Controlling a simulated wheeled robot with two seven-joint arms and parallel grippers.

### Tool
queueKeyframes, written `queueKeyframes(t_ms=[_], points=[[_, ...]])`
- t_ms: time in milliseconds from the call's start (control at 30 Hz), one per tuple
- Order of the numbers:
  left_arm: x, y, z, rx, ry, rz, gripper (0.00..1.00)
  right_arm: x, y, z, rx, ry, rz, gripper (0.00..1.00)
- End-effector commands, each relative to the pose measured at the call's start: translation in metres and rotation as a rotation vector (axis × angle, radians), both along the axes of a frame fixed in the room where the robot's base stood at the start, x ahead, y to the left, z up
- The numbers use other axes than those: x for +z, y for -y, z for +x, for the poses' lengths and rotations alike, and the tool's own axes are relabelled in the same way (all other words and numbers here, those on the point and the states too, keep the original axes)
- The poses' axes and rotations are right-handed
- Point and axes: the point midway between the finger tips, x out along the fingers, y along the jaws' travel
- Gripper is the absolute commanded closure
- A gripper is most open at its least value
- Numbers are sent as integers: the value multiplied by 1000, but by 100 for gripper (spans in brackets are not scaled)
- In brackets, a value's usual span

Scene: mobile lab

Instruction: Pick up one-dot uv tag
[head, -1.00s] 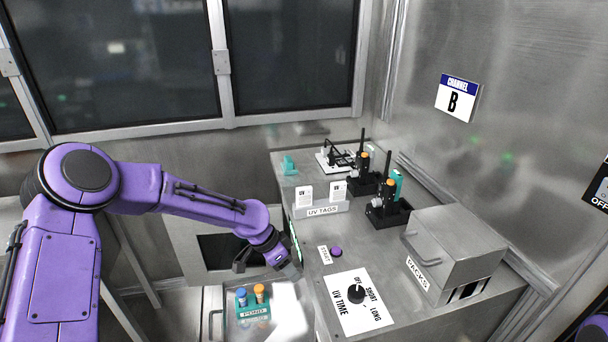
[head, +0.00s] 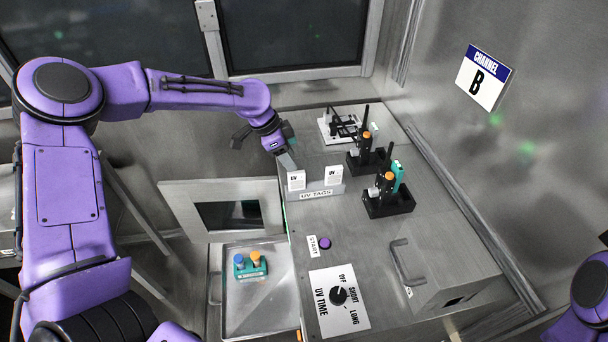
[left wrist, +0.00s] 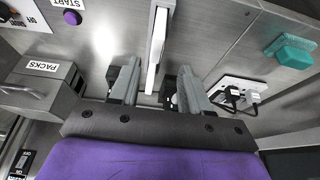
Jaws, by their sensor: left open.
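Two white UV tags stand in a grey holder labelled UV TAGS (head: 318,194) on the bench, a left tag (head: 296,181) and a right tag (head: 334,175). Their dots are too small to read, so I cannot tell which is the one-dot tag. My left gripper (head: 284,160) is just behind and above the left tag. In the left wrist view my left gripper (left wrist: 160,70) is open, with a thin white piece, seen nearly edge-on, in line with the gap between its fingers. It appears ungripped. My right gripper is out of view.
Black radio-like devices (head: 388,203) in stands are right of the holder. A START button (head: 324,243), UV TIME dial (head: 339,296) and metal box with a handle (head: 452,262) lie nearer. A tray (head: 262,306) holds a teal vial rack (head: 250,267). A teal block (left wrist: 293,50) is behind.

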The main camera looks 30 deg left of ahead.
Motion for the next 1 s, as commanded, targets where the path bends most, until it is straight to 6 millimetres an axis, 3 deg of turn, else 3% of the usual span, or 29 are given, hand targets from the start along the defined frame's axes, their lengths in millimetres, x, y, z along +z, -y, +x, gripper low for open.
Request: queueKeyframes(t_ms=[500,767,933,1000], points=[[-75,21,22,4,-8,1,53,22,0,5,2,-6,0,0],[-81,23,24,3,-5,0,53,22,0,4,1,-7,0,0],[-81,23,24,3,-5,0,100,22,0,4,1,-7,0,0],[-81,23,24,3,-5,0,100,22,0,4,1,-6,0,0]])
